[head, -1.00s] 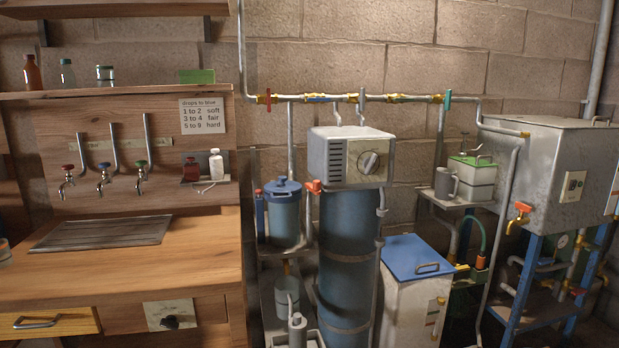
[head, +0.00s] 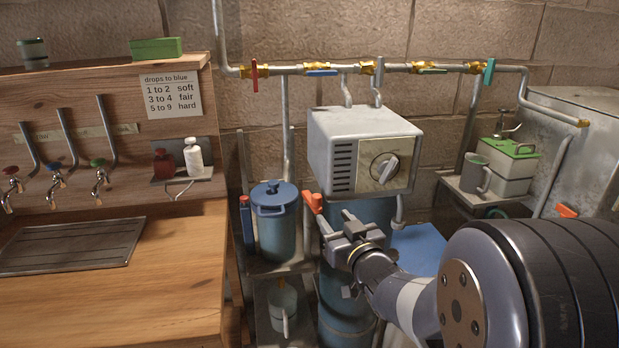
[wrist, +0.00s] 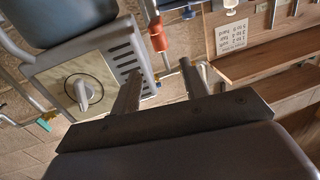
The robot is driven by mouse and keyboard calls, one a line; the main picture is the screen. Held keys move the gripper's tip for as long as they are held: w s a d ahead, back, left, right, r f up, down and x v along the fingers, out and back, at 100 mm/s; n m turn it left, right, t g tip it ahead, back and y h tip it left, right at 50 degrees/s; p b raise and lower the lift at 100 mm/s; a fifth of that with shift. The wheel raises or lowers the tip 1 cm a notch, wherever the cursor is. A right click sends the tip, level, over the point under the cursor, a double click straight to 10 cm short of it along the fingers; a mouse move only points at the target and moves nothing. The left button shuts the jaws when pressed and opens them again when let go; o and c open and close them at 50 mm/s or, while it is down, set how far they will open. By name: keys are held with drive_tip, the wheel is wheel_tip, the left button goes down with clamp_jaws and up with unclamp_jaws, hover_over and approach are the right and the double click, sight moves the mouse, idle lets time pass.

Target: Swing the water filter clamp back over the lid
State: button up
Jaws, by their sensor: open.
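The water filter appears to be the blue canister (head: 276,232) with a blue knobbed lid (head: 274,197), left of the grey control box in the head view. No clamp bar shows across the lid. A narrow blue upright piece with a red top (head: 246,222) stands just left of the canister; I cannot tell if it is the clamp. My gripper (head: 336,226) is open and empty, right of the canister and apart from it, near an orange-red valve handle (head: 313,202). In the wrist view my gripper (wrist: 162,68) shows both fingers apart with nothing between them.
The grey control box (head: 365,150) overhangs a tall blue cylinder, just behind my gripper. Pipes with a red valve handle (head: 254,75) run along the wall. The wooden counter (head: 150,270) is at left; a shelf holds two small bottles (head: 193,158).

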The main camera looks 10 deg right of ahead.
sight(319, 199)
drive_tip(key=w, duration=0.3)
drive_tip(key=w+a+p, duration=0.1)
drive_tip(key=w, duration=0.3)
drive_tip(key=w+a, duration=0.1)
drive_tip(key=w, duration=0.2)
drive_tip(key=shift+w+r, duration=0.2)
drive_tip(key=shift+w, duration=0.2)
clamp_jaws()
